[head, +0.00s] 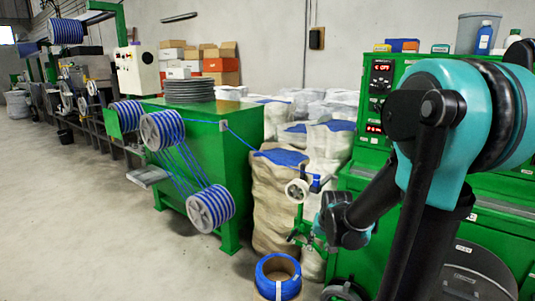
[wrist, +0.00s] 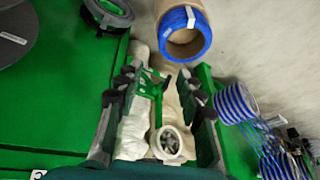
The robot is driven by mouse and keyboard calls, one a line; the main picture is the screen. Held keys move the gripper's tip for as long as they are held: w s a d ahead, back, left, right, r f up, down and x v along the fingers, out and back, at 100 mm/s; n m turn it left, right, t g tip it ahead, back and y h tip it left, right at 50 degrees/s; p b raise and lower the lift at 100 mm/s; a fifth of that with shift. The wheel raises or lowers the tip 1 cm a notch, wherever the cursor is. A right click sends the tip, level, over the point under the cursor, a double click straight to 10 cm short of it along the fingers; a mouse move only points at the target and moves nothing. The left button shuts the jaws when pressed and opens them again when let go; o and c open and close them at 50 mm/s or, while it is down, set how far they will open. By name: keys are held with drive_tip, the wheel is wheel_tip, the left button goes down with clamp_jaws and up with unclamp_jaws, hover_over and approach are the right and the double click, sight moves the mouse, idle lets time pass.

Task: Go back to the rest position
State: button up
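My gripper (wrist: 157,78) is open in the wrist view, with a wide gap between its dark-padded fingers and nothing held. Behind the gap are pale sacks, a green stand and a white pulley (wrist: 172,143). In the head view my teal and black arm reaches down from the right, its wrist beside the small pulley (head: 297,189) on the green stand; the fingers are hard to make out there. A blue cable (head: 240,136) runs from the green machine toward that pulley.
The green control cabinet (head: 360,180) stands close to my arm on the right. Filled sacks (head: 275,200) stand behind the pulley. A green machine with striped blue spools (head: 210,208) is at centre left. The floor (head: 90,220) at left is clear.

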drive_tip(key=s+d+f+n, duration=0.1)
drive_tip(key=s+f+n, duration=0.1)
drive_tip(key=s, duration=1.3)
drive_tip(key=shift+s+g, duration=0.2)
drive_tip(key=shift+g, duration=0.2)
drive_tip(key=shift+d, duration=0.1)
idle(0.7)
